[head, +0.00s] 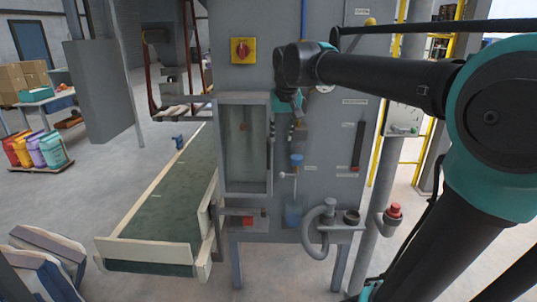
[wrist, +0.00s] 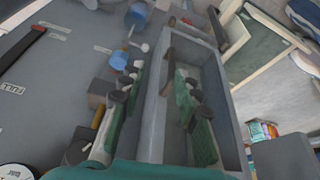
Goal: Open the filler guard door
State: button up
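The filler guard door (head: 222,150) is a grey upright frame with a clear pane on the machine's front, left of centre. It looks closed against the machine. In the wrist view its frame (wrist: 150,125) runs up the middle, with a dark bar (wrist: 166,70) along it that may be the handle. My gripper (head: 287,118) is at the door's right edge in the head view. In the wrist view my gripper (wrist: 159,70) has its two fingers apart, one on each side of the frame edge. Whether they touch it cannot be told.
The grey sack filler (head: 310,190) carries a red rotary switch (head: 243,50), a blue-capped fitting (head: 296,160) and a curved pipe (head: 312,230) near the door. A green conveyor (head: 170,205) runs at the lower left. A post with a red button (head: 394,211) stands to the right.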

send_near(269, 150)
jog(key=x, duration=1.1)
jog(key=shift+w+f, duration=0.1)
jog(key=shift+f, duration=0.25)
jog(key=shift+c, duration=0.6)
grip_shut()
